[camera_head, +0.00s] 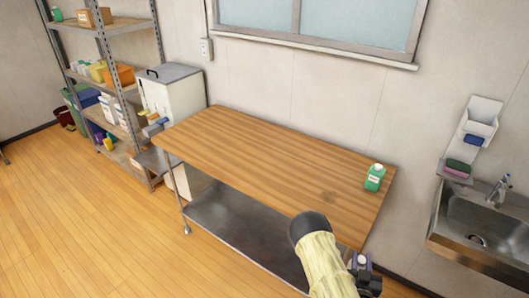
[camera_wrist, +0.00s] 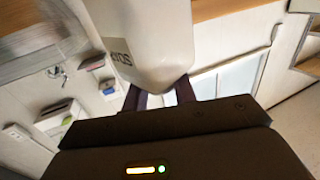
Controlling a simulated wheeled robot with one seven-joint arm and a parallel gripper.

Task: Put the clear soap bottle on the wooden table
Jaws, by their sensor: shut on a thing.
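A pale, whitish bottle (camera_wrist: 140,40) with a label reading SOAP fills the upper middle of the wrist view. My gripper (camera_wrist: 163,95) is shut on its narrow lower-pictured end, with a dark finger on each side. The rest of the bottle runs off the top of that view. In the head view my gripper (camera_head: 364,274) is at the lower right, beside the near right corner of the wooden table (camera_head: 250,140); the held bottle cannot be clearly made out there. The tabletop is mostly bare.
A green bottle (camera_head: 374,178) with a white cap stands near the table's right end. A metal sink (camera_head: 480,235) is to the right, below a wall holder (camera_head: 481,118). Loaded shelves (camera_head: 115,80) and a white cabinet (camera_head: 172,92) stand left. The table's middle is clear.

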